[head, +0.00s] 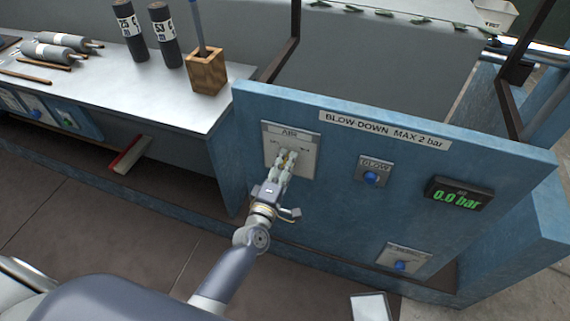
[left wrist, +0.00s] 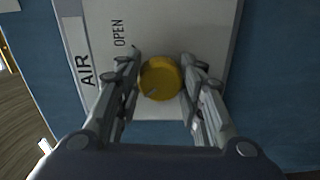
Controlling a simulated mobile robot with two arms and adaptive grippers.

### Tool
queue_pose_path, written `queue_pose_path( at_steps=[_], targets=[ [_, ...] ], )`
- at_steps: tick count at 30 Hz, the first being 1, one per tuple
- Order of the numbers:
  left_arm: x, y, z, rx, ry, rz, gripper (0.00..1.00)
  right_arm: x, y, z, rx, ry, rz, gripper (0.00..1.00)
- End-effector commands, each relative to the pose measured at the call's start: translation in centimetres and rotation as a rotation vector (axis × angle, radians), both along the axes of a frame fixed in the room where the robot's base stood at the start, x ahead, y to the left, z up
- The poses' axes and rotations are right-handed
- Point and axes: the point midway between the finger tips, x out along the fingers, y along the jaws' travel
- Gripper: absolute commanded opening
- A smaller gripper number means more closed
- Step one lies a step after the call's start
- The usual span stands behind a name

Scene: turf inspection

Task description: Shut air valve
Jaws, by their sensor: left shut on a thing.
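The air valve is a round yellow knob (left wrist: 160,78) on a pale plate marked AIR and OPEN in the left wrist view. In the head view the plate (head: 308,141) is on the left part of the blue panel, and the knob is mostly hidden by my gripper. My left gripper (head: 286,158) is at the knob, with one finger on each side of it. In the left wrist view the gripper (left wrist: 160,75) is shut on the knob. A mark on the knob is faint, so its setting is hard to read. My right gripper is not in view.
The blue panel (head: 330,215) also carries a BLOW button (head: 371,177), a display (head: 459,195) reading 0.0 bar and a lower blue button (head: 400,266). A bench (head: 180,105) on the left holds dark cylinders (head: 165,35) and a wooden pen holder (head: 207,72).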

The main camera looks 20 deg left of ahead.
Motion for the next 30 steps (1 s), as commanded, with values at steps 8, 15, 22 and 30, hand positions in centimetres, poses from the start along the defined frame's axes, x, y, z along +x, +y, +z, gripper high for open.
queue_pose_path(
  at_steps=[8, 15, 22, 30],
  targets=[
    [0.09, -0.15, 0.34, -0.078, -0.003, -0.002, 0.12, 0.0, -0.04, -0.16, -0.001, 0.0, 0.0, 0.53],
    [0.11, -0.16, 0.42, -0.093, -0.004, -0.002, 0.12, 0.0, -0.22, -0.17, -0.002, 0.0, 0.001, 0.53],
    [0.13, -0.17, 0.46, -0.093, -0.005, -0.002, 0.12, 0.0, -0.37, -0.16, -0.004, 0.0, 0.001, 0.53],
    [0.08, -0.11, 0.3, -0.091, -0.002, -0.001, 0.56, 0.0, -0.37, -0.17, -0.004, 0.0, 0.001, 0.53]
  ],
)
